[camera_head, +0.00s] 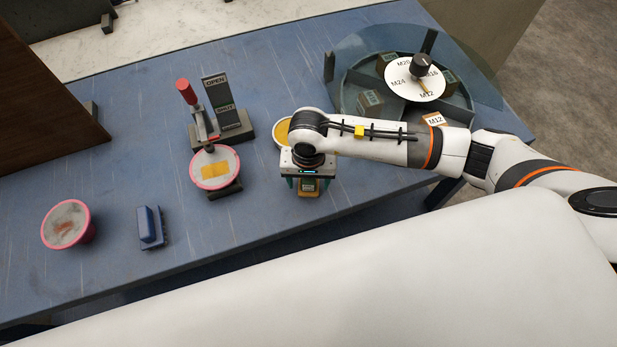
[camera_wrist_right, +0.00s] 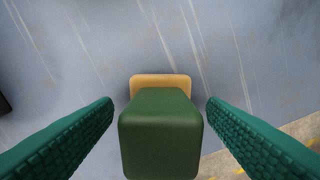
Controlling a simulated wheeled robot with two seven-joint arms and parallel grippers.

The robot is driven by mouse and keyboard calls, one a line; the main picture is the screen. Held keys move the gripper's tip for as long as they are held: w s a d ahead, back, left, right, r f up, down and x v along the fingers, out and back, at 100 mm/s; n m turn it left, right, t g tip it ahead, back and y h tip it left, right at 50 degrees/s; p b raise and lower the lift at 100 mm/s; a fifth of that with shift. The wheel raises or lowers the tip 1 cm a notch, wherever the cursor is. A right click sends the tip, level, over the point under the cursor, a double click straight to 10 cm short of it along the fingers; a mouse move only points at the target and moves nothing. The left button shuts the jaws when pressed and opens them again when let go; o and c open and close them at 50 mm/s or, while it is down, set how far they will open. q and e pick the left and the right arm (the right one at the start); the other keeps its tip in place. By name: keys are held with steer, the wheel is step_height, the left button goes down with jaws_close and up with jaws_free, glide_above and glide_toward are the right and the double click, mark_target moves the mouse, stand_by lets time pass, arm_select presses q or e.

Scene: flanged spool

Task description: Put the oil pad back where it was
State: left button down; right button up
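What looks like the oil pad, a dark green block on a tan base, is under my right gripper (camera_head: 307,183) near the table's front edge. In the head view only its tan base (camera_head: 307,194) and a small part above show. In the right wrist view the green block (camera_wrist_right: 160,130) is between the two green fingers (camera_wrist_right: 160,104). The fingers are open, with a gap on each side of the block. Whether the pad rests on the table is hard to tell. A round yellow dish (camera_head: 282,131) is partly hidden behind my right wrist. My left gripper is not in view.
A red-handled clamp (camera_head: 186,92) with an OPEN/SHUT sign (camera_head: 216,92) and a pink-rimmed spool (camera_head: 214,168) stand left. Further left are a blue block (camera_head: 150,226) and a pink-rimmed cup-like piece (camera_head: 67,224). A round dial carousel (camera_head: 415,78) stands back right.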

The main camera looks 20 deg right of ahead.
steer(key=shift+r+p, duration=0.3)
steer(key=shift+p, duration=0.05)
step_height(320, 180, up, 10)
steer(key=b, duration=0.3)
steer(key=shift+r+b, duration=0.2)
steer(key=shift+b, duration=0.2)
steer(key=shift+r, duration=0.65)
